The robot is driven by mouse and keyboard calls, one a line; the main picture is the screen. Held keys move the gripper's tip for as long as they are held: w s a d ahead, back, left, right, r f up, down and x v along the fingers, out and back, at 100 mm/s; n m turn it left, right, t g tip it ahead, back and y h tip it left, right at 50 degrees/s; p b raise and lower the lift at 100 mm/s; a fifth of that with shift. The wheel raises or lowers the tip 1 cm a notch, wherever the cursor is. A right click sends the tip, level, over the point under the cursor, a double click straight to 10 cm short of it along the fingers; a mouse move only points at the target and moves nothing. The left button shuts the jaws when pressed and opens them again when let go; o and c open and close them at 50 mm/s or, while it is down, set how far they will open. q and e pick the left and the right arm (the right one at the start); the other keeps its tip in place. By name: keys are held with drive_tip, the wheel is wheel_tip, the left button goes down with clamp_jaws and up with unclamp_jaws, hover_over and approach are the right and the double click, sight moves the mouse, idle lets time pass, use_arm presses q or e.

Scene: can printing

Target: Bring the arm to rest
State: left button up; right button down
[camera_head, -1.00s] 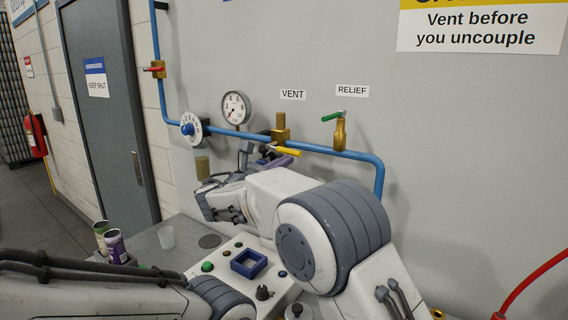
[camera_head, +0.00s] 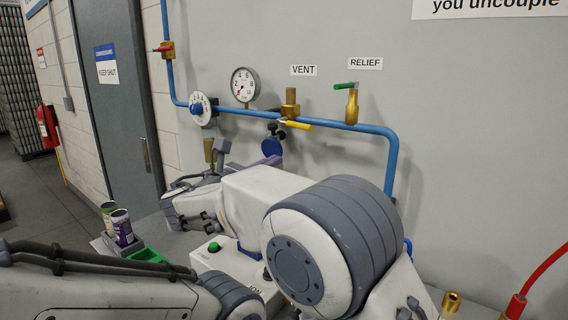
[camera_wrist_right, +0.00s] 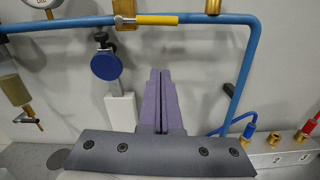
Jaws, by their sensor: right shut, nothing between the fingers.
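My right arm reaches across the middle of the head view, bent at its large grey joint. Its gripper (camera_head: 268,162) points toward the grey wall, below the blue pipe. In the right wrist view the purple fingers (camera_wrist_right: 160,72) are pressed together with nothing between them. They are apart from the blue round knob (camera_wrist_right: 105,66) on their left and below the yellow valve handle (camera_wrist_right: 157,20). Part of my left arm shows at the lower left of the head view; its gripper is not in view.
The blue pipe (camera_head: 345,126) carries a gauge (camera_head: 245,83), the yellow vent handle (camera_head: 297,124) and a green relief handle (camera_head: 346,86). Cans (camera_head: 121,226) and a green tray (camera_head: 147,255) are at the left. My arm partly hides the button panel (camera_head: 232,262).

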drive_tip(key=s+d+f+m+g+y, duration=0.4)
drive_tip(key=s+d+f+m+g, duration=0.4)
drive_tip(key=s+f, duration=0.55)
drive_tip(key=s+d+f+m+g+y, duration=0.1)
drive_tip(key=s+f+m+g+y, duration=0.2)
drive_tip(key=s, duration=0.9)
drive_tip(key=s+d+f+m+g+y, duration=0.1)
drive_tip(key=s+f+m+g+y, duration=0.3)
drive_tip(key=s+f+m, duration=0.3)
drive_tip(key=s+m, duration=0.2)
drive_tip(key=s, duration=0.3)
drive_tip(key=shift+s+f+m, duration=0.2)
drive_tip(key=shift+s+m, duration=0.1)
drive_tip(key=shift+s, duration=0.05)
